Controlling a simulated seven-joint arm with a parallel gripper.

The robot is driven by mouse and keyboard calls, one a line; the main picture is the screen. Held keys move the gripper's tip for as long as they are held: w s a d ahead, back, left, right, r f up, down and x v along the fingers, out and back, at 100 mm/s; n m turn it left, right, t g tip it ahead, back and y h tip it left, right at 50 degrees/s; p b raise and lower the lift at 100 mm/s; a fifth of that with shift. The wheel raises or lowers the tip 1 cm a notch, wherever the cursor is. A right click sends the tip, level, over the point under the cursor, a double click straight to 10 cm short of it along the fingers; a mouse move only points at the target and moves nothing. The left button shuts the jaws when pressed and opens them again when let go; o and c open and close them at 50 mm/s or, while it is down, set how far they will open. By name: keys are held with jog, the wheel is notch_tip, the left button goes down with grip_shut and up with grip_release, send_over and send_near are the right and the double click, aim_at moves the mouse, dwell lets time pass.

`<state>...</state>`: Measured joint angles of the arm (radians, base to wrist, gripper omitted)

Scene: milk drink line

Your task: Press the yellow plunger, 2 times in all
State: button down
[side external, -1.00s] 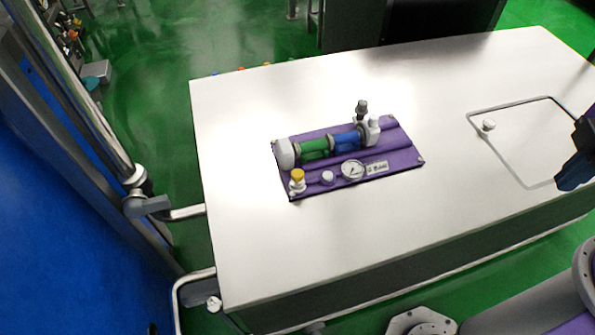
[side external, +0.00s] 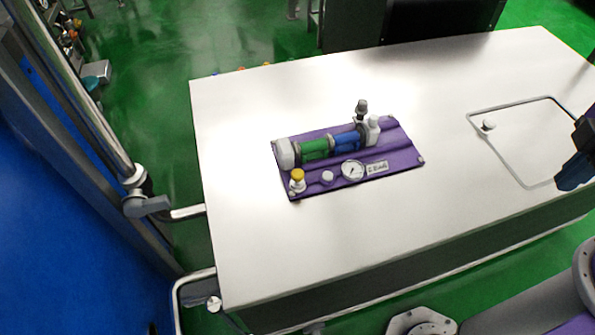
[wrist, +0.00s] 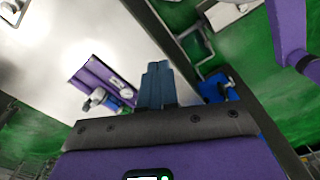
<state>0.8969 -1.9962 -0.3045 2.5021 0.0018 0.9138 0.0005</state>
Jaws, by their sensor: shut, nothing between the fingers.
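The yellow plunger (side external: 297,175) stands on a white base at the near left corner of a purple panel (side external: 400,158) on the white table. It looks upright. My gripper (side external: 566,184) is at the far right edge of the side view, well away from the plunger. Its dark blue fingers also show in the wrist view (wrist: 155,78), closed together with nothing between them. The wrist view shows part of the purple panel (wrist: 88,72), but I cannot make out the yellow plunger there.
The panel also carries a green and blue cylinder (side external: 314,149), a round gauge (side external: 352,171), a small white knob (side external: 327,177) and a dark-topped fitting (side external: 361,106). The table between is clear.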

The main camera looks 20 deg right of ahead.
dwell(0.7)
jog(key=n+t+y, duration=0.5)
jog(key=t+y, duration=0.1)
jog(key=t, duration=0.1)
send_over(301, 175)
notch_tip(301, 175, down, 17)
jog(key=shift+f, duration=4.3)
jog(key=shift+f, duration=0.1)
jog(key=shift+f, duration=0.3)
